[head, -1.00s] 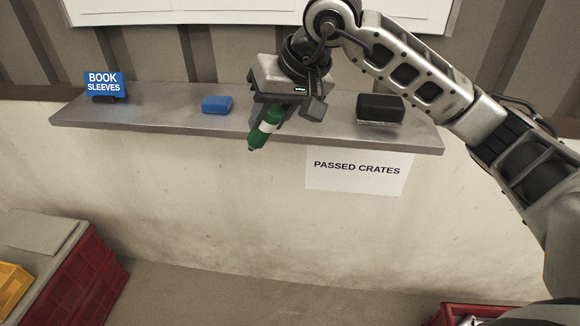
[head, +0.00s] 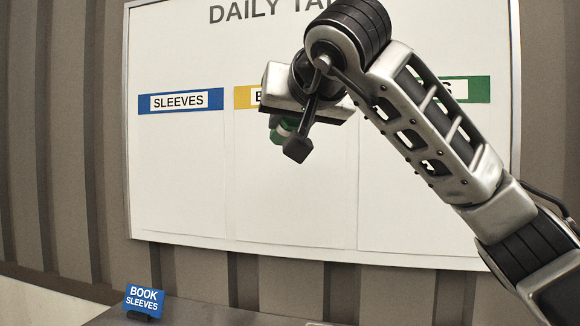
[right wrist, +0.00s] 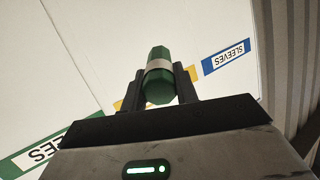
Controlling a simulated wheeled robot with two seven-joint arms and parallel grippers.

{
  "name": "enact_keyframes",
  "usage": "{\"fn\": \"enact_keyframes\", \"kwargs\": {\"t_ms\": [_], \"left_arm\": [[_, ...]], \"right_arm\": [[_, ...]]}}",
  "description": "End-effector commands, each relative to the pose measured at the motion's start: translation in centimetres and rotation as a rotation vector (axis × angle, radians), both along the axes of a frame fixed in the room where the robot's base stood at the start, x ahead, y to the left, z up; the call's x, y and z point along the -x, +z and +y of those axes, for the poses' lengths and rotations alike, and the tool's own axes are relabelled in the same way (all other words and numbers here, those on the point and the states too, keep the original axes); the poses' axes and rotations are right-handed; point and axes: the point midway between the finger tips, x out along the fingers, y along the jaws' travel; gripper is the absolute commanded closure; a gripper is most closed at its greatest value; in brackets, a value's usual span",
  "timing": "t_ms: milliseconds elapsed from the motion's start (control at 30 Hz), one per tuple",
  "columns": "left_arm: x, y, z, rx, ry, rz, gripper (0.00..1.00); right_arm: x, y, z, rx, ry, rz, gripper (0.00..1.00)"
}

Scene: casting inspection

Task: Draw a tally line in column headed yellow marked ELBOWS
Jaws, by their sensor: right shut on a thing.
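My right gripper (head: 290,138) is shut on a green marker (head: 284,130) with a white band. It is in front of the white tally board (head: 180,190), just below the yellow header (head: 243,97). The gripper hides most of that header's word. In the right wrist view the marker (right wrist: 160,78) sits between the two dark fingers, pointing toward the board; its tip is hidden. I cannot tell whether it touches the board. A bit of the yellow header (right wrist: 120,104) shows beside the fingers. No tally lines show on the visible board. My left gripper is not in view.
A blue SLEEVES header (head: 180,101) is left of the yellow one, and a green header (head: 478,90) is at the right, partly behind my arm. Below, a grey shelf (head: 200,316) carries a blue BOOK SLEEVES sign (head: 144,301). The board's lower part is clear.

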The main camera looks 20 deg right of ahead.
Motion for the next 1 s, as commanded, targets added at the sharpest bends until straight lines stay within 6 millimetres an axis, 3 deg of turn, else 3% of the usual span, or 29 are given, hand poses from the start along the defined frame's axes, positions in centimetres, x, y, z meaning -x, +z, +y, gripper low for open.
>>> {"fn": "enact_keyframes", "kwargs": {"t_ms": [600, 1000], "left_arm": [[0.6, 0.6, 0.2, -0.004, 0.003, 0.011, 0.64], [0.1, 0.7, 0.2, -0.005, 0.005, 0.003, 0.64]], "right_arm": [[-4.2, 0.4, -2.8, 0.001, -0.001, -0.004, 0.93], [-4.8, 0.3, -3.3, 0.003, -0.002, -0.005, 0.93]]}}
